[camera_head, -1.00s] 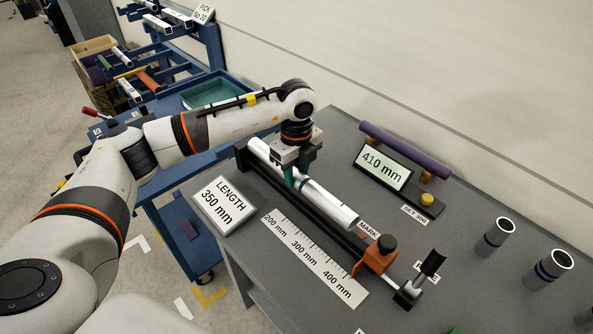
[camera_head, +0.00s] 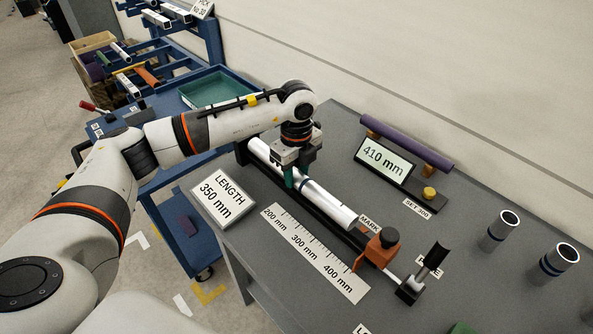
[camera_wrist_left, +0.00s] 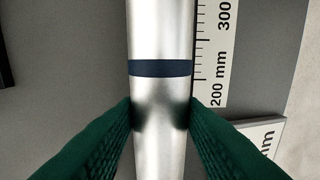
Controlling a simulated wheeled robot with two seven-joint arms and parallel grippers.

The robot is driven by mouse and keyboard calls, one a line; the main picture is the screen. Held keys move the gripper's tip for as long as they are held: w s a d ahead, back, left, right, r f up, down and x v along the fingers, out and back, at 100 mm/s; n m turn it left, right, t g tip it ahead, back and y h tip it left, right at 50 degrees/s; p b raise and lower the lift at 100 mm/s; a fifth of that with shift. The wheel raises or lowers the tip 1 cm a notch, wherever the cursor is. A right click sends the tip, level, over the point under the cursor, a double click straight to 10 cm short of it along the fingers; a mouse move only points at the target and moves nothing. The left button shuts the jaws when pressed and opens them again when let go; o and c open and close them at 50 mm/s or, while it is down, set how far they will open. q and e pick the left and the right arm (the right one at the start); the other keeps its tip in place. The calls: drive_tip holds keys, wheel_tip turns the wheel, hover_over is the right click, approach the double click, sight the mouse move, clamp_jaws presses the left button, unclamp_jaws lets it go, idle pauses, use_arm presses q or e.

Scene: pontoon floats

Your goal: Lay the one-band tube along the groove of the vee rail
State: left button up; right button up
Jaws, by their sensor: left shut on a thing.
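The one-band tube (camera_head: 325,203) is silvery with one dark blue band. It lies lengthwise over the black vee rail (camera_head: 322,212), roughly in line with it. I cannot tell whether it touches the groove. My left gripper (camera_head: 291,182) is shut on the tube, and its fingers hide part of it. In the left wrist view the green fingertips (camera_wrist_left: 160,115) press on both sides of the tube (camera_wrist_left: 160,25), near the band (camera_wrist_left: 160,68). The rail is not visible beneath the tube there. My right gripper is not in view.
An orange stop (camera_head: 377,247) with a black knob is at the rail's near end. A ruler plate (camera_head: 315,253) and a LENGTH 350 mm sign (camera_head: 222,203) lie left of the rail. A 410 mm display (camera_head: 386,163), purple tube (camera_head: 405,145) and two short tubes (camera_head: 502,230) are to the right.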

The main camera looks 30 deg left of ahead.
use_arm(q)
drive_tip(key=shift+f+b, duration=0.55)
drive_tip(key=shift+f, duration=0.35)
drive_tip(key=o, duration=1.3)
wheel_tip(320, 180, up, 12)
drive_tip(key=b, duration=0.2)
drive_tip(key=shift+r, duration=0.1)
